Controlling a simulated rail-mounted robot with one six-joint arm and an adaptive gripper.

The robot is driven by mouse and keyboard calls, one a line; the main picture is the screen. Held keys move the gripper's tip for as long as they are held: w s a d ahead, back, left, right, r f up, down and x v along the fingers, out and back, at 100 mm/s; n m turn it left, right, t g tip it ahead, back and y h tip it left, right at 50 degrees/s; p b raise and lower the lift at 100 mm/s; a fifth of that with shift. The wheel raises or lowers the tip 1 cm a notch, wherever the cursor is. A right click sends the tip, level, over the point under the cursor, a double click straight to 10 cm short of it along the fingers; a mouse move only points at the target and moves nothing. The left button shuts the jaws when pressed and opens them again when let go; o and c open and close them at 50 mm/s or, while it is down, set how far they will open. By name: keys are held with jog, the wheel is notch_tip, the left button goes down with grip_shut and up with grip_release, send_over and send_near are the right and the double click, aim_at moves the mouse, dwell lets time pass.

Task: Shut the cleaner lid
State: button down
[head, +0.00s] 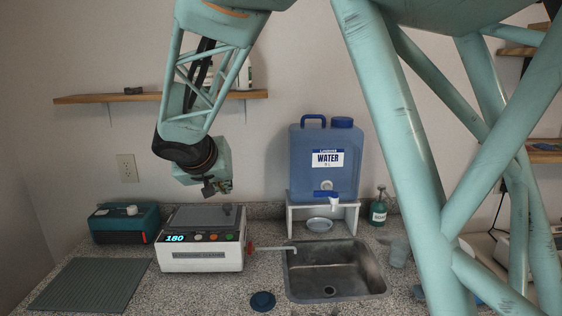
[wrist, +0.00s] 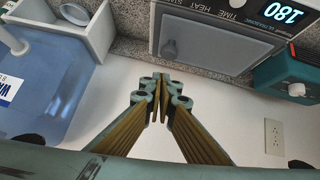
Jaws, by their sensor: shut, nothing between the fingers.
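The cleaner (head: 200,258) is a white box on the counter with a lit display reading 180 and several buttons. Its grey lid (head: 195,217) lies across the top, looking flat or nearly so; I cannot tell whether it is fully seated. My gripper (head: 212,188) hangs above the back of the cleaner, apart from the lid. In the wrist view my gripper (wrist: 161,92) has its fingertips together and empty, with the wall behind them.
A blue water jug (head: 326,165) stands on a white stand to the right, behind a metal sink (head: 335,272). A teal box (head: 125,223) is left of the cleaner, with a ribbed grey mat (head: 90,285) in front. A wooden shelf (head: 100,98) is on the wall above.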

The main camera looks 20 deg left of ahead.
jog(key=shift+s+a+r, duration=0.1)
jog(key=shift+s+r, duration=0.05)
jog(key=shift+r, duration=1.25)
jog(key=shift+s+a+r, duration=0.1)
jog(key=shift+s+r, duration=0.05)
jog(key=shift+r, duration=1.2)
jog(key=shift+d, duration=0.1)
